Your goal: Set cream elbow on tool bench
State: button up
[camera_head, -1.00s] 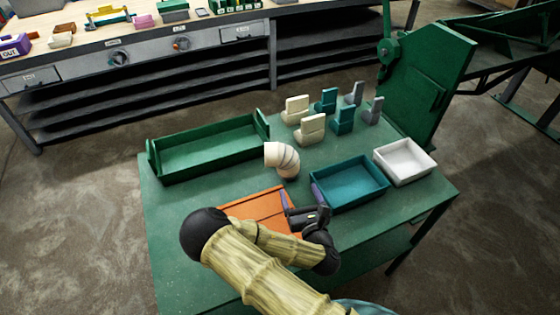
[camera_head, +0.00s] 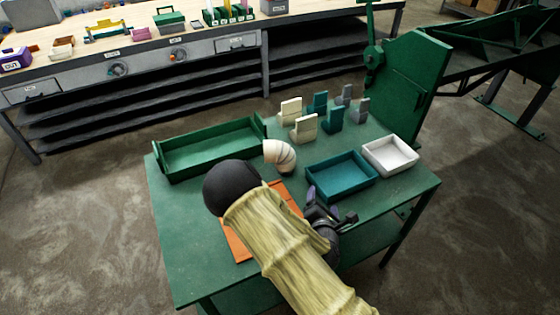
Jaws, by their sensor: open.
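The cream elbow (camera_head: 284,158), a segmented bent pipe, stands on the green work table (camera_head: 190,225) between the green tray and the teal tray. My gripper (camera_head: 322,203) is open and empty in front of the teal tray, below and to the right of the elbow in the picture and apart from it. My forearm hides part of the table and of an orange panel (camera_head: 236,240). The tool bench (camera_head: 205,28) runs along the back, with a pale wooden top, drawers and dark shelves below.
A long green tray (camera_head: 210,150), a teal tray (camera_head: 340,178) and a white tray (camera_head: 390,156) sit on the table. Several cream, teal and grey blocks (camera_head: 303,128) stand behind. A green machine (camera_head: 410,85) rises at the right. Tools and boxes crowd much of the bench top.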

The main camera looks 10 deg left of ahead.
jog(key=d+m+g+h, duration=0.1)
jog(key=m, duration=0.2)
jog(key=s+d+f+m+g+b, duration=0.1)
jog(key=d+m, duration=0.1)
jog(key=m, duration=0.1)
jog(key=d+f+m+g+h+b, duration=0.1)
jog(key=d+m, duration=0.1)
jog(key=m, duration=0.1)
jog(key=shift+s+d+g+h, duration=0.1)
jog(key=shift+s+g+h, duration=0.2)
jog(key=shift+g, duration=0.1)
jog(key=s+d+r+m+g+b, duration=0.2)
jog(key=s+d+r+m+g, duration=0.2)
jog(key=s+m, duration=0.4)
jog(key=s+d+r+m+g+y+b, duration=0.1)
jog(key=s+d+r+m+g+b, duration=0.2)
jog(key=s+m, duration=0.5)
notch_tip(320, 180, up, 2)
jog(key=d+m+g, duration=0.1)
jog(key=m, duration=0.2)
jog(key=shift+y+b, duration=0.3)
jog(key=shift+b, duration=0.05)
jog(key=shift+d+r, duration=0.1)
jog(key=shift+c, duration=0.2)
